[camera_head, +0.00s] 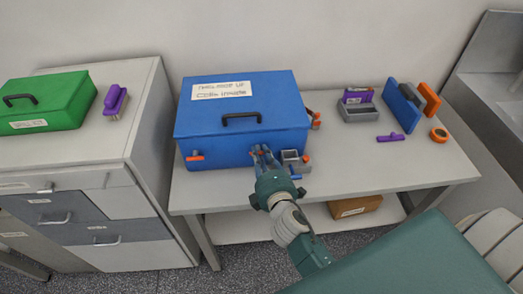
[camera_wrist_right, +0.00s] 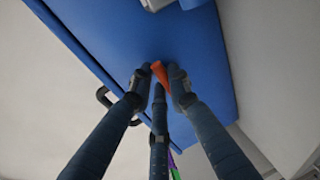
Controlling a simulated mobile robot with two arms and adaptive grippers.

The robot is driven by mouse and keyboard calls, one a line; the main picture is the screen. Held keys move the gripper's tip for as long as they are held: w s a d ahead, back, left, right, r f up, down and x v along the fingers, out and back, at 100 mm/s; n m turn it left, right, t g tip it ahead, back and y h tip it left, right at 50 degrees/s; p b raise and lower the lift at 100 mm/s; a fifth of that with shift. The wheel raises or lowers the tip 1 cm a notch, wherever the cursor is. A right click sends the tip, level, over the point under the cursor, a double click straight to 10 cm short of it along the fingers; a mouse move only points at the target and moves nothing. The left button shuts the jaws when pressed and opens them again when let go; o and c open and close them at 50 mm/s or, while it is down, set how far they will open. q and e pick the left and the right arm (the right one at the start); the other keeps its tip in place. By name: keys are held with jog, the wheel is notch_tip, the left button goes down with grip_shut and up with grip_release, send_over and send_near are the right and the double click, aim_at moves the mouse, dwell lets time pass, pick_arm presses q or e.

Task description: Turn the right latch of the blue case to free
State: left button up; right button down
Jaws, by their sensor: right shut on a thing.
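The blue case (camera_head: 222,145) stands shut on the table, with a dark handle (camera_head: 241,118) on its lid and a label at the back. Its left latch (camera_head: 195,156) is an orange lever lying about level on the front face. My right gripper (camera_head: 264,151) is at the right part of the front face, shut on the right latch. The orange right latch (camera_wrist_right: 161,71) shows between the fingers in the wrist view, lying aslant; the fingers mostly hide it in the head view. My left gripper is out of view.
A grey item (camera_head: 291,156) with orange and blue parts sits close right of my gripper. A purple-and-grey holder (camera_head: 358,108), a blue panel (camera_head: 402,106) and an orange roll (camera_head: 439,135) stand farther right. A green case (camera_head: 45,103) is on the left cabinet.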

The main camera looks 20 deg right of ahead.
jog(key=c, duration=1.6)
grip_release()
jog(key=shift+c, duration=0.2)
jog(key=shift+s, duration=0.1)
jog(key=v, duration=1.2)
jog(key=shift+d, duration=0.1)
